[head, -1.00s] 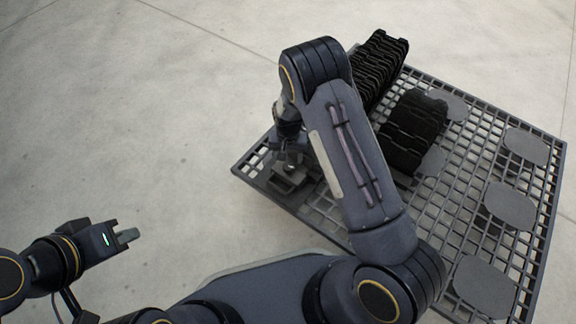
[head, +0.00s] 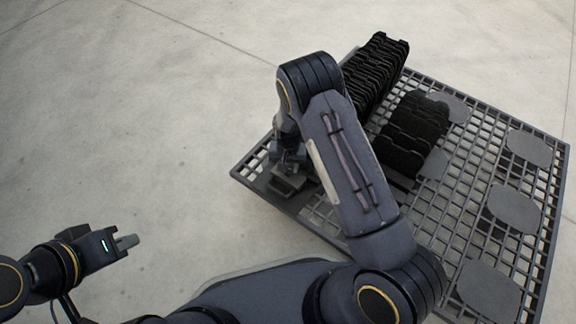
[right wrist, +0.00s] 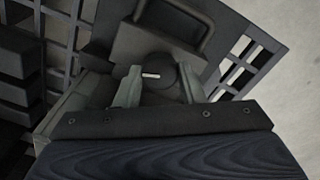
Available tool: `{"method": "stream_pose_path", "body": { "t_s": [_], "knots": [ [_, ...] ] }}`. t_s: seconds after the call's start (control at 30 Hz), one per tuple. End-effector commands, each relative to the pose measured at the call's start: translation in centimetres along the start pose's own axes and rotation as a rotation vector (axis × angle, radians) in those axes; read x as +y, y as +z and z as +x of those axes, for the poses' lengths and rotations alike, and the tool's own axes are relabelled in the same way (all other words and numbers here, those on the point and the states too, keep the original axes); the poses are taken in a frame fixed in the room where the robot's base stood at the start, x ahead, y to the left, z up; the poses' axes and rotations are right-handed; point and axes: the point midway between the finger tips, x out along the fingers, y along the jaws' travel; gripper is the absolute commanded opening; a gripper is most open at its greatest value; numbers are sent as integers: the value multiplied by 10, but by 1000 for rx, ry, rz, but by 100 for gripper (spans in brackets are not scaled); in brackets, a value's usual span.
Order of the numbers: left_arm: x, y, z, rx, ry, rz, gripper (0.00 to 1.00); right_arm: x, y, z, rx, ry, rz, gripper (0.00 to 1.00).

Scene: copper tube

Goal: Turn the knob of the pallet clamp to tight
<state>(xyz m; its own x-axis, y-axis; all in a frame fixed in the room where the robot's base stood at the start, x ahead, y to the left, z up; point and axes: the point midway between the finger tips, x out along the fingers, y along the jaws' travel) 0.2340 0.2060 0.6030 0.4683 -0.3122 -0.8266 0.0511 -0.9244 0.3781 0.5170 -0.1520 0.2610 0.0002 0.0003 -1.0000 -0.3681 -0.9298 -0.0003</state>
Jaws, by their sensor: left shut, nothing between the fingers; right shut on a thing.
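The pallet clamp (head: 284,186) is a grey block near the left corner of the dark grid pallet, partly hidden by my right arm in the head view. In the right wrist view its round dark knob (right wrist: 160,76) carries a short white mark that lies nearly level. My right gripper (right wrist: 158,88) is shut on the knob, with one finger on each side of it. In the head view my right gripper (head: 290,160) is small and dark at the clamp. My left gripper (head: 127,242) is shut and empty over the bare floor at the lower left.
The pallet (head: 484,145) is an open grid with flat grey pads. Rows of black ribbed pieces (head: 414,128) stand on it, just right of my right arm. A handle-like loop (right wrist: 178,22) is on the clamp beyond the knob. The floor at left is clear.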

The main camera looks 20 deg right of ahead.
Motion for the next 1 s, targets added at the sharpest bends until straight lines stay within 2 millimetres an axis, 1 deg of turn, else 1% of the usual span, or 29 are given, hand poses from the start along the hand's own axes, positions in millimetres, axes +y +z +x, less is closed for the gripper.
{"method": "stream_pose_path", "body": {
  "t_s": [0.23, 0.47, 0.67, 1.0],
  "knots": [
    [0, 0, -1, 0, 0, 0, 0, 0, 0, -1, 0, 0, 21, 13],
    [2, -2, -5, 0, 0, 0, 0, 0, 0, -2, 0, 0, 126, 13],
    [5, -5, -10, 0, 0, 0, 0, 0, 0, -2, 0, 1, 288, 13],
    [9, -10, -19, 0, 0, 0, 0, 0, 0, -2, 0, 1, 613, 13]
  ]
}}
